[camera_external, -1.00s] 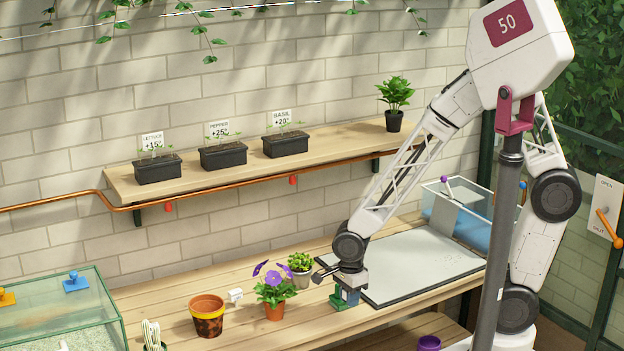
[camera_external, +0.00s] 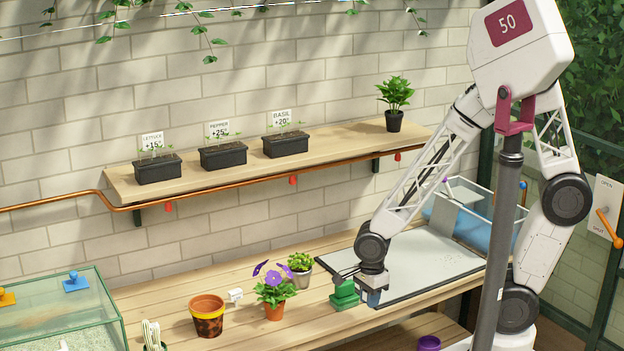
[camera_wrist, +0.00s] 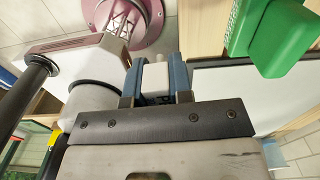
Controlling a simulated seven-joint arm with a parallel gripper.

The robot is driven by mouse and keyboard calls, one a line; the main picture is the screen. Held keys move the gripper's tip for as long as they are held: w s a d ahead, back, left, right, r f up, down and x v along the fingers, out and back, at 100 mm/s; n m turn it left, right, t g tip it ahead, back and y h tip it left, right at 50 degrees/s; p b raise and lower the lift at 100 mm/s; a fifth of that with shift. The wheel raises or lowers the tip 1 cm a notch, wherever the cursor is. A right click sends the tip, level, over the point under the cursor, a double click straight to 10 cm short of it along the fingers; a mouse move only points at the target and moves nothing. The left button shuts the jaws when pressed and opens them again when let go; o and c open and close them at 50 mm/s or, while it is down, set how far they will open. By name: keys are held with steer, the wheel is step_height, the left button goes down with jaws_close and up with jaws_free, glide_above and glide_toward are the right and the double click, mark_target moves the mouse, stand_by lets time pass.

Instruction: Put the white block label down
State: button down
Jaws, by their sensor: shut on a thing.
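My gripper (camera_external: 373,298) is low over the left front part of the grey-white mat on the bench. In the wrist view its blue fingers (camera_wrist: 155,82) are shut on a small white block label (camera_wrist: 155,76). The external view does not clearly show the held label; the fingers and wrist cover it. A green block (camera_external: 344,293) stands on the bench just left of my gripper, apart from it, and also shows at the upper right of the wrist view (camera_wrist: 270,35). I cannot tell whether the label touches the mat.
The mat (camera_external: 425,262) is mostly bare. Left of my gripper stand a purple-flowered pot (camera_external: 274,309), a small succulent (camera_external: 300,265), a small white tag (camera_external: 235,295) and an empty terracotta pot (camera_external: 207,318). A glass tank (camera_external: 478,217) stands behind right. A shelf (camera_external: 350,145) holds planters.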

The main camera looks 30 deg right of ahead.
stand_by(0.3)
steer(key=w+r+m, duration=0.1)
steer(key=w+r, duration=0.8)
steer(key=w+d+r+m, duration=0.1)
steer(key=w+d+r, duration=0.3)
steer(key=r, duration=0.6)
steer(key=w+d+r+m, duration=0.1)
steer(key=w+d+r, duration=0.3)
steer(key=w+r, duration=0.3)
steer(key=w+d+r+m, duration=0.2)
steer(key=w+d+r, duration=0.2)
steer(key=r, duration=0.9)
steer(key=shift+w+r, duration=0.2)
steer(key=shift+w, duration=0.9)
glide_above(316, 144)
steer(key=shift+s+f, duration=0.15)
steer(key=shift+f, duration=0.65)
steer(key=shift+f, duration=1.75)
steer(key=shift+f, duration=0.1)
